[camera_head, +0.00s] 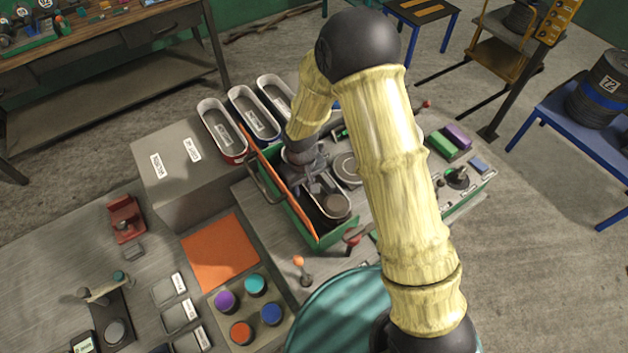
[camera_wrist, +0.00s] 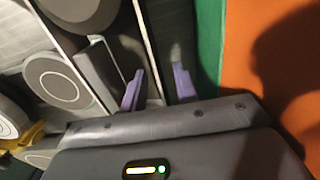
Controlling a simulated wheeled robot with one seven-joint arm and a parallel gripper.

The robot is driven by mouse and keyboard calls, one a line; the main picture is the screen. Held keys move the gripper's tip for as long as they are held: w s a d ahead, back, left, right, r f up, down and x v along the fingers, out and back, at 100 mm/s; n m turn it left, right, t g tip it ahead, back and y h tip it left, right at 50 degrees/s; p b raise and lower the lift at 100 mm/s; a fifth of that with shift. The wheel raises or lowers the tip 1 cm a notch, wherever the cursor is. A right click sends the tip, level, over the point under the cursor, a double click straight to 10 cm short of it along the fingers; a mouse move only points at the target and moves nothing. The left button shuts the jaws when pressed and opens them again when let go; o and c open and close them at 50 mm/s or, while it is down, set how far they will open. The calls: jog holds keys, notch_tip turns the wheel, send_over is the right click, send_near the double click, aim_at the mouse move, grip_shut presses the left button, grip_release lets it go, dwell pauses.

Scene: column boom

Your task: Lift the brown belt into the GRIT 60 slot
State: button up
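My gripper (camera_head: 316,188) is down inside the green open machine housing (camera_head: 312,232), and my arm hides part of it. In the wrist view its two purple fingertips (camera_wrist: 158,88) are apart. A thin pale-edged strip (camera_wrist: 147,42) runs between them, apparently the edge of a belt loop; I cannot tell its colour or whether a finger touches it. In the head view a dark oval loop with a pale rim (camera_head: 350,212) lies around a round drum in the housing. Two labels (camera_head: 192,148) on the grey block are too small to read.
The housing's orange lid (camera_head: 278,172) stands raised close to my gripper's left. A grey block (camera_head: 182,168), an orange mat (camera_head: 220,252) and coloured round knobs (camera_head: 242,333) are to the left and front.

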grip_shut()
notch_tip(320, 180, up, 10)
jog(key=b, duration=0.3)
jog(key=shift+a+f, duration=0.15)
jog(key=shift+f, duration=0.1)
jog(key=shift+r, duration=0.25)
jog(key=shift+d, duration=0.2)
